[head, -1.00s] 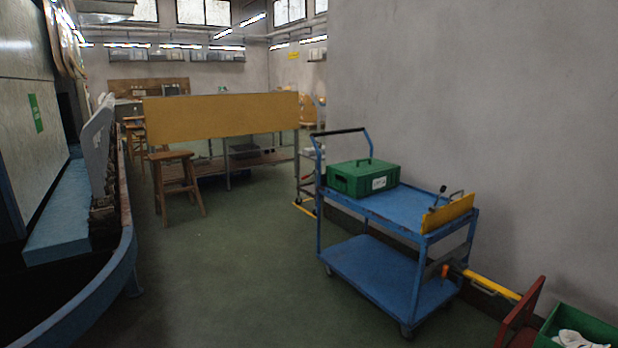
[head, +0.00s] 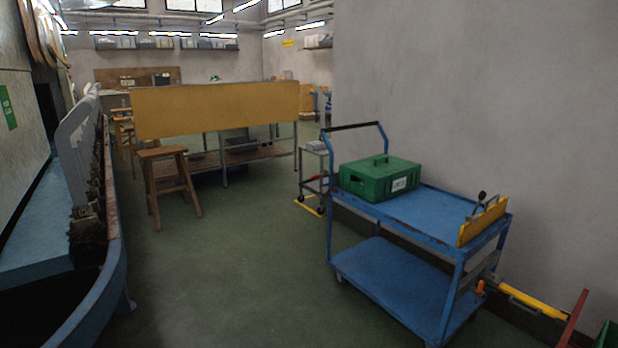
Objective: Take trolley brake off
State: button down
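A blue two-shelf trolley (head: 386,281) stands at the right beside the grey wall, with a black push handle at its far end. A green box (head: 380,178) with a handle and a white label sits on its top shelf. A yellow plate (head: 481,222) stands at the near end of the top shelf, with a small lever with a dark knob (head: 482,196) beside it. A yellow bar with an orange end (head: 524,300) is low at the trolley's near right side; I cannot tell whether it touches the trolley. My gripper is not in view.
A blue-edged machine (head: 107,270) runs along the left. A wooden stool (head: 170,183) and a yellow-panelled bench (head: 215,110) stand ahead. A red board (head: 575,318) and a green bin (head: 607,336) are at the lower right. Green floor (head: 225,270) is clear between machine and trolley.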

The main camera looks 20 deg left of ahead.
aim_at(327, 171)
jog(key=i+j, duration=0.3)
jog(key=j, duration=0.2)
jog(key=i+j, duration=0.3)
jog(key=j, duration=0.15)
jog(key=i+j, duration=0.3)
jog(key=j, duration=0.2)
jog(key=i+j, duration=0.3)
jog(key=j, duration=0.15)
jog(key=i+j, duration=0.3)
jog(key=j, duration=0.2)
jog(key=i+j, duration=0.3)
jog(key=j, duration=0.15)
jog(key=i+j, duration=0.3)
jog(key=j, duration=0.2)
